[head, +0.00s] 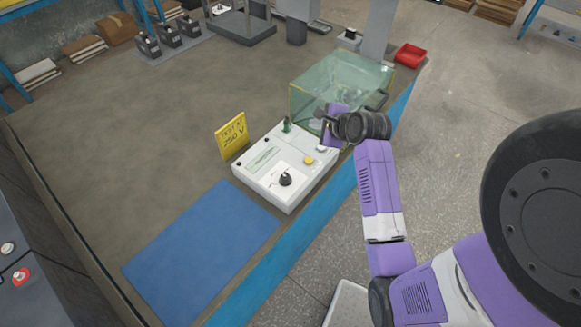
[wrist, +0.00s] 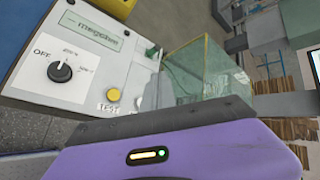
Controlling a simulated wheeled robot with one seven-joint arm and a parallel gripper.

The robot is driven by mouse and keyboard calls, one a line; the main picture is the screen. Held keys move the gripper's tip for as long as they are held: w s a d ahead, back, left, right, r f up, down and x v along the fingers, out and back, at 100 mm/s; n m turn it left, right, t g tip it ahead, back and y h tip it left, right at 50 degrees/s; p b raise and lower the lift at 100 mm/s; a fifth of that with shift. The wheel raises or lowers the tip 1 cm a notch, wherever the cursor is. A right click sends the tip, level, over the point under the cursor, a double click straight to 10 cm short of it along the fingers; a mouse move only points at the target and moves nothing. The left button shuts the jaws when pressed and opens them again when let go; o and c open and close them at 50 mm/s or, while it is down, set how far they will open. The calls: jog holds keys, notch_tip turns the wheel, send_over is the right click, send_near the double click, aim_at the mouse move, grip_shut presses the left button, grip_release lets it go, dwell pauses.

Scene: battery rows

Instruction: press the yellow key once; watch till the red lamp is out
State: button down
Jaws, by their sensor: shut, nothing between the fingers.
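The white tester box (head: 262,178) stands on the bench, with a black dial (head: 286,179) on its face. The yellow key (head: 308,160) is a small round button near the box's right edge. It also shows in the wrist view (wrist: 113,94), above a TEST label, with nothing touching it there. A small pale round part (head: 321,148) sits beside the key; I cannot tell if it is the lamp. I see no red glow on the box. My gripper (head: 323,115) is shut and empty, above the bench beyond the key; its fingertips are hard to make out.
A clear greenish case (head: 310,82) stands close behind my gripper. A yellow sign (head: 232,136) reading TEST AT 250 V stands left of the box. A blue mat (head: 200,252) lies in front. A red tray (head: 410,55) is at the far right.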

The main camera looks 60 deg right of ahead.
jog(key=shift+s+a+f+m+y, duration=0.1)
jog(key=shift+a+f+m+y, duration=0.5)
jog(key=shift+a+f+m, duration=0.55)
jog(key=shift+a, duration=0.15)
jog(key=b, duration=0.8)
send_over(311, 162)
notch_tip(311, 162, down, 6)
jog(key=shift+f, duration=0.2)
jog(key=shift+f+b, duration=0.5)
jog(key=shift+f, duration=0.6)
jog(key=shift+a+f, duration=0.1)
jog(key=shift+f, duration=0.05)
jog(key=shift+f, duration=0.3)
